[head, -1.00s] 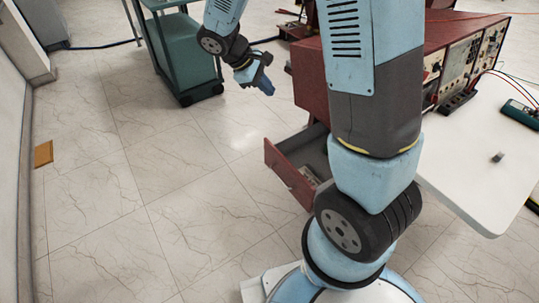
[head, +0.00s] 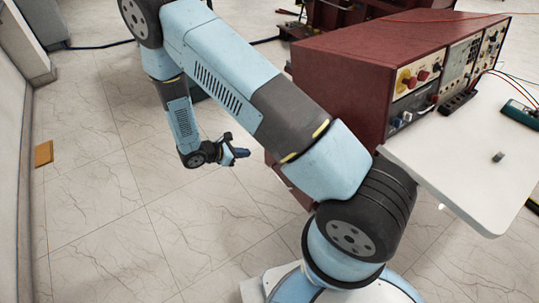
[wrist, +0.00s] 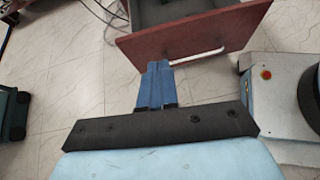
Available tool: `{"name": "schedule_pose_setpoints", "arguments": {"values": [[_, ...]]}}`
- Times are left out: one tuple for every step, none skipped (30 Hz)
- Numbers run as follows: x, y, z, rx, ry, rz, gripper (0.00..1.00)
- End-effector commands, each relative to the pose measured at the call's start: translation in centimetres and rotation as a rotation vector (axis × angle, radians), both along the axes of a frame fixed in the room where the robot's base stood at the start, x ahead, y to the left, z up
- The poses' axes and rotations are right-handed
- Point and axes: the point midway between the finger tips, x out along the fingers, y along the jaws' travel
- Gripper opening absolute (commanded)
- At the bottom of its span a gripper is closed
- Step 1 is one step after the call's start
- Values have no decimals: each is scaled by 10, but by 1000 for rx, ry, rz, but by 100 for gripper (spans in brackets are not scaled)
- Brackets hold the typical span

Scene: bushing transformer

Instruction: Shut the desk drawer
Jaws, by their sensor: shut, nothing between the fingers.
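The dark red desk drawer (wrist: 190,37) stands pulled out in the wrist view, with its grey inside (wrist: 165,10) showing behind the front panel and a pale bar handle on that panel. In the head view my arm hides most of the drawer; a red sliver of its front (head: 300,195) shows beside the arm. My gripper (wrist: 158,66) has its blue fingers together and empty, pointing at the drawer front near the left end of the handle. In the head view my gripper (head: 243,153) is just left of the drawer. I cannot tell whether the fingertips touch the panel.
The white tabletop (head: 450,165) carries a red instrument console (head: 365,75) and a green meter (head: 520,112). Cables run at the right. A green cart (wrist: 13,115) stands at the left in the wrist view.

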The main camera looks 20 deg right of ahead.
Motion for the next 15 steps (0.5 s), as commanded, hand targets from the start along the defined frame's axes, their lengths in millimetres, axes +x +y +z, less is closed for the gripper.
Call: {"name": "schedule_pose_setpoints", "arguments": {"values": [[-3,1,-11,-14,15,22,0],[-4,2,-16,-20,21,33,0],[-4,3,-21,-28,27,47,0],[-5,3,-24,-32,31,55,0],[-6,4,-27,-35,34,61,0],[-6,4,-29,-38,37,68,0],[-6,4,-31,-40,39,71,0],[-6,3,-32,-41,40,73,0],[-6,2,-34,-43,41,75,0],[-5,0,-35,-43,42,76,0],[-5,-3,-37,-43,43,75,0],[-3,-7,-39,-43,42,74,0],[-2,-10,-41,-44,42,72,0],[-1,-14,-43,-44,41,73,0],[0,-18,-46,-44,42,73,0]]}}
